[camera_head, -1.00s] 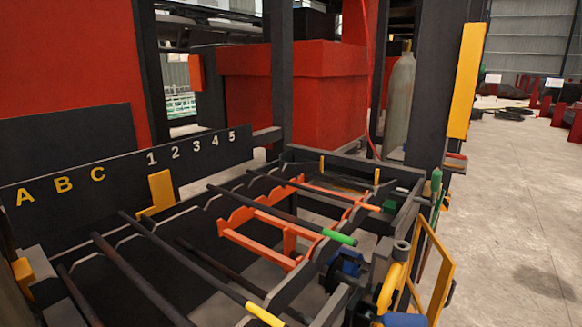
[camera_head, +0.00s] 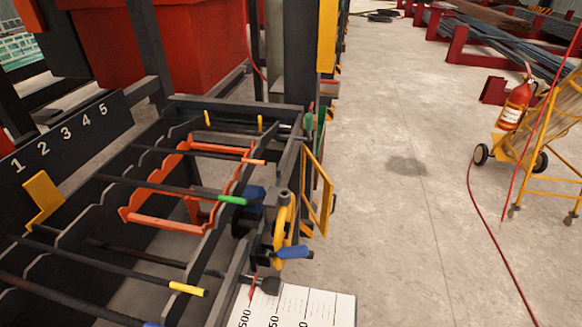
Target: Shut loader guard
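The loader (camera_head: 238,232) is a dark rack on the left, with notched rails carrying several bars with coloured tips. A yellow open frame (camera_head: 329,192), which looks like the loader guard, stands upright at the rack's right end, angled out over the floor. I cannot tell whether it is latched. In front of it is a curved yellow part (camera_head: 284,217) with a blue handle (camera_head: 294,252) pointing right. A green upright handle (camera_head: 309,122) stands at the rack's far right corner. My gripper is not in view.
A white board with number marks (camera_head: 318,300) lies at the bottom centre. Clear concrete floor (camera_head: 420,230) lies right of the rack. A red hose (camera_head: 497,235) crosses it near a yellow cart (camera_head: 535,160) with a fire extinguisher (camera_head: 516,105). Dark posts stand behind the rack.

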